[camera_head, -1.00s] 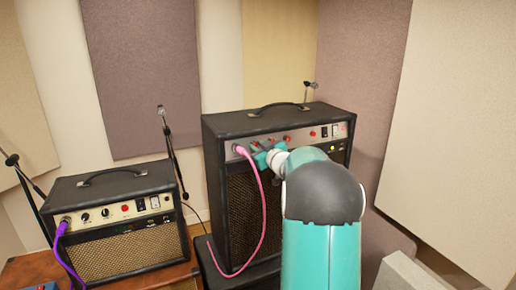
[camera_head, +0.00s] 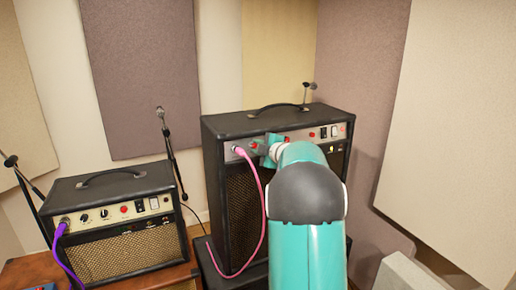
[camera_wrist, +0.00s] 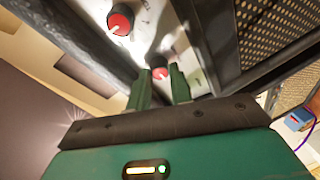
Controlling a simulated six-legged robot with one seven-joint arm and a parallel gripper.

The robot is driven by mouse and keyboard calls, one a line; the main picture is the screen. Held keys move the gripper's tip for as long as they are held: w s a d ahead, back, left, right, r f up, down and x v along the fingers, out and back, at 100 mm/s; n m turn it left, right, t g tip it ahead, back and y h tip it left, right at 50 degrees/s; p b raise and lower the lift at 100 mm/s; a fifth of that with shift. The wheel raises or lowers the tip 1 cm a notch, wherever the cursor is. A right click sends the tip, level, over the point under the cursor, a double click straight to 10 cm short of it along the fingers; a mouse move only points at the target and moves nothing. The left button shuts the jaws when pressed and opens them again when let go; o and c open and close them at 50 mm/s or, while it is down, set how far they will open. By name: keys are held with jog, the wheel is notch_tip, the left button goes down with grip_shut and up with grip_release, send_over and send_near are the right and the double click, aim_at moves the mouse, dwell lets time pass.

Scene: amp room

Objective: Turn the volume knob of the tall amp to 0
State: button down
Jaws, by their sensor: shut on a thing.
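The tall amp (camera_head: 232,190) is black and stands at the middle. Its control panel shows several red knobs, including one left of my gripper (camera_head: 253,144). In the wrist view my gripper (camera_wrist: 161,80) has its two green fingers on either side of a red knob (camera_wrist: 159,73) and is shut on it. Another red knob (camera_wrist: 120,20) sits farther up the panel, clear of the fingers. The panel labels are too small or blurred to read, so I cannot tell which knob is volume. In the head view my arm hides part of the panel.
A pink cable (camera_head: 262,190) hangs from a jack at the panel's left end, close to my gripper. A shorter amp (camera_head: 125,238) with a purple cable (camera_head: 60,245) stands left. Microphones on stands (camera_head: 168,140) are behind.

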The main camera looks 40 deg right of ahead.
jog(key=n+g, duration=0.1)
jog(key=n, duration=0.3)
jog(key=shift+r, duration=0.1)
jog(key=n, duration=0.4)
jog(key=shift+g, duration=0.4)
jog(key=shift+r+n, duration=0.1)
jog(key=shift+n, duration=0.3)
jog(key=c, duration=1.3)
grip_release()
jog(key=shift+o, duration=0.2)
jog(key=shift+w+r, duration=0.1)
